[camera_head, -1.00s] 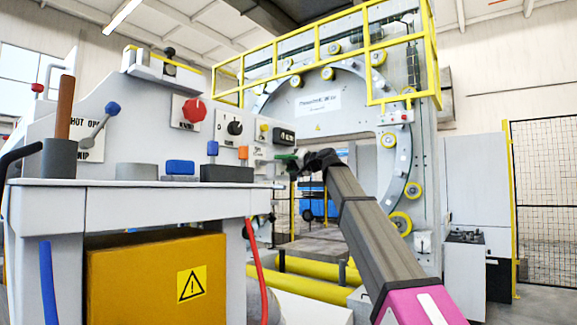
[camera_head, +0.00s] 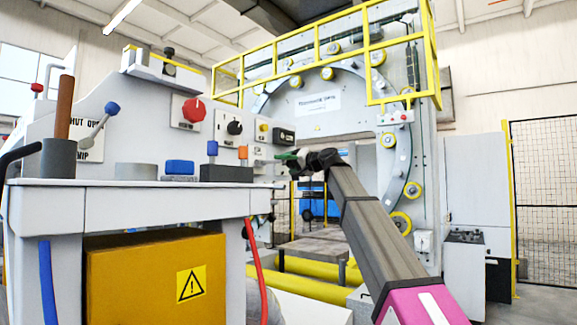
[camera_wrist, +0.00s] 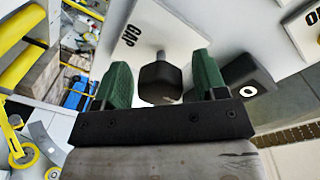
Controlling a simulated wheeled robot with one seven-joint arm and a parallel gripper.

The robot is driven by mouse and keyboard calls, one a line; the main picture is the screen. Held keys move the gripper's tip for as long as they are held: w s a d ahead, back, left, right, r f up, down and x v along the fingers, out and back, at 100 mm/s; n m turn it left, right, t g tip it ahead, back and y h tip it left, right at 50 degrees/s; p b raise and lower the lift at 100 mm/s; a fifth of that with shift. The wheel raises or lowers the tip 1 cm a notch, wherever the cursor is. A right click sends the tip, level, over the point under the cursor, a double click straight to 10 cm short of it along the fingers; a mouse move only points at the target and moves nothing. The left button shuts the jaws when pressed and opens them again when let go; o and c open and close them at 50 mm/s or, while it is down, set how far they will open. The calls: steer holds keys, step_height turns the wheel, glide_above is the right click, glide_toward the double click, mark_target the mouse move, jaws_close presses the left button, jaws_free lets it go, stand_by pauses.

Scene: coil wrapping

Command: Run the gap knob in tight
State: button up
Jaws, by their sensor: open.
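The gap knob (camera_wrist: 160,82) is a black, blocky knob on a grey shaft, on a white plate (camera_wrist: 178,34) lettered "GAP" in the wrist view. My gripper (camera_wrist: 160,64) is open, with one green finger on each side of the knob. A gap shows between the knob and each finger, so neither seems to touch it. In the head view my gripper (camera_head: 288,156) is at the right end of the control panel, and I cannot make out the gap knob there.
A black box with a white ring (camera_wrist: 246,84) sits close beside the right finger in the wrist view. In the head view a red knob (camera_head: 194,110) and a black selector (camera_head: 234,128) are on the panel to the left. The yellow-railed ring machine (camera_head: 322,102) stands behind.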

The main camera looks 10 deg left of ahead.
steer(key=v, duration=1)
steer(key=w+d+f+m+h, duration=0.1)
steer(key=w+d+f+h, duration=0.15)
steer(key=f, duration=1.05)
steer(key=w+d+f+m+h, duration=0.15)
steer(key=d+f, duration=0.25)
steer(key=f, duration=0.8)
steer(key=w+d+f+h, duration=0.1)
steer(key=d+f+h, duration=0.25)
steer(key=f, duration=0.95)
steer(key=s+d+f+g+h, duration=0.15)
steer(key=d+f, duration=0.25)
steer(key=f, duration=0.4)
steer(key=s+d+f+m+h, duration=0.1)
steer(key=s+d+f, duration=0.15)
steer(key=f, duration=0.55)
steer(key=s+d+f+g+h, duration=0.1)
steer(key=s+d+f, duration=0.1)
steer(key=d+f, duration=0.35)
steer(key=s+d+f+g+h, duration=0.2)
steer(key=s+d+f, duration=0.4)
steer(key=s+f, duration=0.4)
steer(key=s+d+f+g+h, duration=0.2)
steer(key=s+d+f, duration=0.5)
steer(key=f, duration=0.8)
steer(key=s+h, duration=0.1)
steer(key=s, duration=0.1)
steer(key=shift+s+d+f+g, duration=0.2)
steer(key=shift+s+d+g, duration=0.05)
steer(key=shift+s+g, duration=0.15)
